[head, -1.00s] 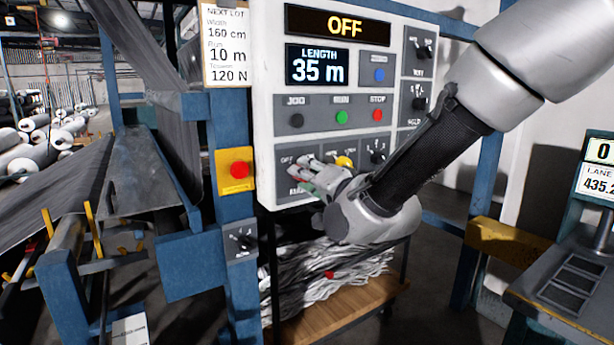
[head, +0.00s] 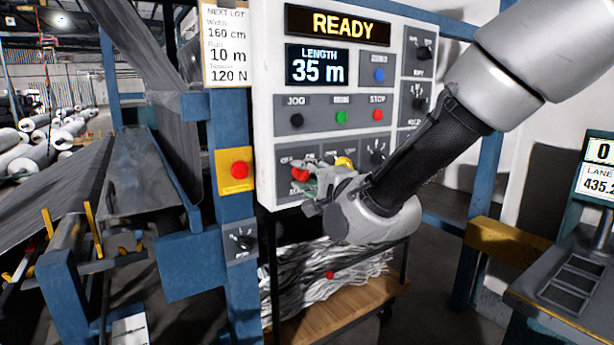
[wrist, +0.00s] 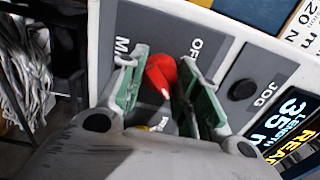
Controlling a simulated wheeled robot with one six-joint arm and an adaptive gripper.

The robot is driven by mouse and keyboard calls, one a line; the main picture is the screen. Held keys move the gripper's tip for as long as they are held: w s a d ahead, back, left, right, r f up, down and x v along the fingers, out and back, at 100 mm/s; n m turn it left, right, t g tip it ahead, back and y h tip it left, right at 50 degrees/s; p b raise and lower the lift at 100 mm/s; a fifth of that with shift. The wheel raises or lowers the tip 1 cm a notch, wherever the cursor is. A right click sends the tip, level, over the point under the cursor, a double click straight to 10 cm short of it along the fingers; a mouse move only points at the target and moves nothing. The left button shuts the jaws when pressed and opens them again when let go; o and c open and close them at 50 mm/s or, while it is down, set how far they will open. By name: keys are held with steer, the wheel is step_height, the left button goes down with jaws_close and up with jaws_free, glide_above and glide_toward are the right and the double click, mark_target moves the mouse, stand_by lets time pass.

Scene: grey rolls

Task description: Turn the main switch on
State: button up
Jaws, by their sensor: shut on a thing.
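The main switch, a red rotary knob (wrist: 161,76), sits on the lower left of the control panel. It also shows in the head view (head: 300,174), partly hidden by my gripper. My gripper (wrist: 158,88) has its green-lined fingers on both sides of the red knob, shut on it. In the head view my gripper (head: 308,184) reaches the panel from the lower right. The panel's top display (head: 337,25) reads READY in yellow. Part of the lettering round the knob is covered by the fingers.
The white control panel (head: 268,100) has JOG, RUN and STOP buttons above the switch, with a yellow knob (head: 344,162) and selector switches beside my gripper. A red emergency button (head: 239,170) on a yellow box is at left. A wooden-topped cart (head: 345,305) stands below.

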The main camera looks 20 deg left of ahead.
stand_by(0.3)
steer(key=o, duration=1)
steer(key=shift+o, duration=0.2)
steer(key=v, duration=1.2)
